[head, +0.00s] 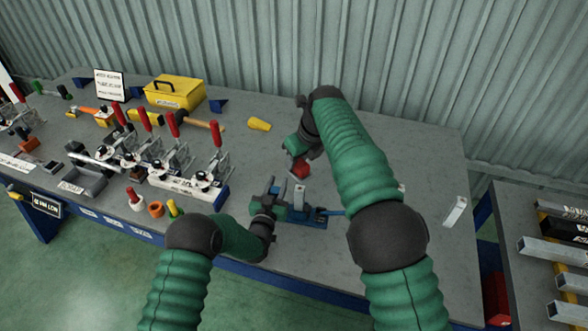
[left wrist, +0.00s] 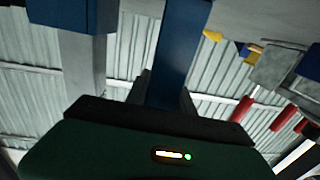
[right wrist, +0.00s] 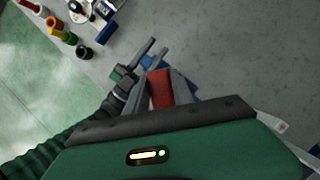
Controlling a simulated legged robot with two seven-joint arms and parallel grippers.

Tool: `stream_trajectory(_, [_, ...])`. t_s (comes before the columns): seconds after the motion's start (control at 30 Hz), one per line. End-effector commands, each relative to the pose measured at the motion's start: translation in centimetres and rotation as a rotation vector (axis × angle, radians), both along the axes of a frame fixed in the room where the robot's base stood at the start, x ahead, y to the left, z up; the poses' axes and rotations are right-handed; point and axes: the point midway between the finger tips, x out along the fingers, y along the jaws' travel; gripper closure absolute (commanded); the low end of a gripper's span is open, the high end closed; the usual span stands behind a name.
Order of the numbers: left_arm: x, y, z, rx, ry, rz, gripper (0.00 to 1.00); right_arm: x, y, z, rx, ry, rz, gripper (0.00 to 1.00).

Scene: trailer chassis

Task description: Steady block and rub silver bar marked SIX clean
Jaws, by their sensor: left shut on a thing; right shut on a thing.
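A blue block (head: 313,218) sits near the table's front edge, with a short silver bar (head: 298,197) standing up from it. No marking on the bar is legible. My left gripper (head: 272,200) is shut on a blue part of the block, which shows between its fingers in the left wrist view (left wrist: 180,55); a silver bar (left wrist: 85,70) shows beside it. My right gripper (head: 299,160) is shut on a red pad (head: 300,169) held above and behind the block. In the right wrist view the red pad (right wrist: 160,88) partly hides the blue block (right wrist: 155,63).
Another silver piece (head: 455,211) lies to the right. A yellow toolbox (head: 175,92) stands at the back. A side table (head: 545,230) holds several bars. The back right tabletop is clear.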

Motion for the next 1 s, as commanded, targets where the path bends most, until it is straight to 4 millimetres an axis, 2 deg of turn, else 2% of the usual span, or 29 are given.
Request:
stream_trajectory(0.27, [0.1, 0.0, 0.1, 0.0, -0.002, -0.001, 1.0, 0.0, 0.0, -1.5, 0.0, 0.002, 0.0, 1.0])
stream_trajectory(0.87, [0.0, -0.1, 0.1, 0.0, -0.002, -0.001, 1.0, 0.0, 0.0, -6.9, 0.0, 0.003, 0.001, 1.0])
stream_trajectory(0.93, [0.0, -0.1, 0.1, 0.0, -0.002, -0.001, 1.0, -0.1, 0.0, -7.9, 0.0, 0.004, 0.0, 1.0])
stream_trajectory(1.0, [0.0, -0.1, 0.1, 0.0, -0.002, -0.001, 1.0, 0.7, -0.2, -7.8, -0.001, -0.001, 0.0, 1.0])
